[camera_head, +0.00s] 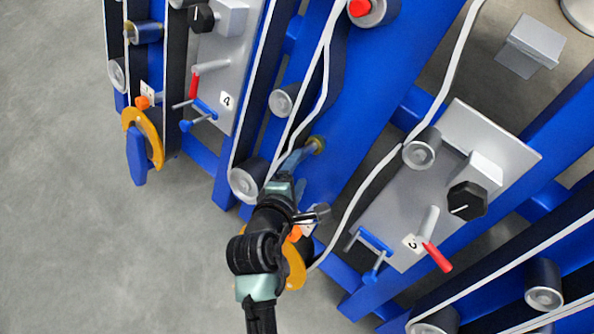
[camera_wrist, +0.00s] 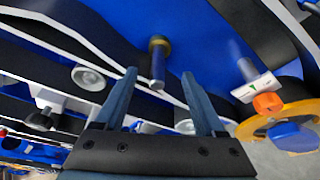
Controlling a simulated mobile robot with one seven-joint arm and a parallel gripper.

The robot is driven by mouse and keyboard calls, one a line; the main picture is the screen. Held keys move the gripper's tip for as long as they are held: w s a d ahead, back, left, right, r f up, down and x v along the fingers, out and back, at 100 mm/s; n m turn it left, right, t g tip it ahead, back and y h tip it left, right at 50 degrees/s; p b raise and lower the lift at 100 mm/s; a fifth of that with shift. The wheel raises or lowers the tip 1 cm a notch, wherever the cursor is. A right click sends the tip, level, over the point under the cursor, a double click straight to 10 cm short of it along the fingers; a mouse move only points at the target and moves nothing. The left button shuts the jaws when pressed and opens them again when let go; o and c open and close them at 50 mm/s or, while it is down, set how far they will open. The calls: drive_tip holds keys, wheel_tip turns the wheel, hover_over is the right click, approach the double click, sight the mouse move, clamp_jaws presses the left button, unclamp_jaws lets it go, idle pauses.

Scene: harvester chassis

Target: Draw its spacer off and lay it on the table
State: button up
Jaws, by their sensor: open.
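A brass-coloured ring, seemingly the spacer (camera_wrist: 157,42), sits around the base of a grey pin (camera_wrist: 158,70) on the blue chassis (camera_wrist: 200,45). In the head view the ring (camera_head: 317,145) shows just beyond my fingertips. My gripper (camera_wrist: 159,78) is open and empty, with its two blue-grey fingers on either side of the pin in the wrist picture. Whether the fingertips reach past the pin's end is unclear. In the head view my gripper (camera_head: 298,168) partly hides the pin. I cannot identify the table for certain; a tan surface (camera_head: 490,72) at upper right may be it.
A yellow wheel (camera_wrist: 255,127) and an orange knob (camera_wrist: 267,102) lie right of my gripper in the wrist view. White-edged belts and rollers (camera_wrist: 88,78) run at left. A grey panel (camera_head: 395,210) with a red-handled lever (camera_head: 437,257) stands right of my arm.

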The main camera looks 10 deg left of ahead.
sight(311, 149)
drive_tip(key=b+x, duration=0.4)
drive_tip(key=x, duration=0.7)
drive_tip(key=shift+w, duration=0.25)
clamp_jaws()
drive_tip(key=s+a+r+p, duration=0.6)
drive_tip(key=s+p, duration=0.2)
drive_tip(key=s, duration=0.1)
drive_tip(key=shift+s+a+r, duration=0.3)
drive_tip(key=shift+s+r, duration=0.05)
drive_tip(key=shift+s, duration=0.05)
idle(1.4)
idle(0.4)
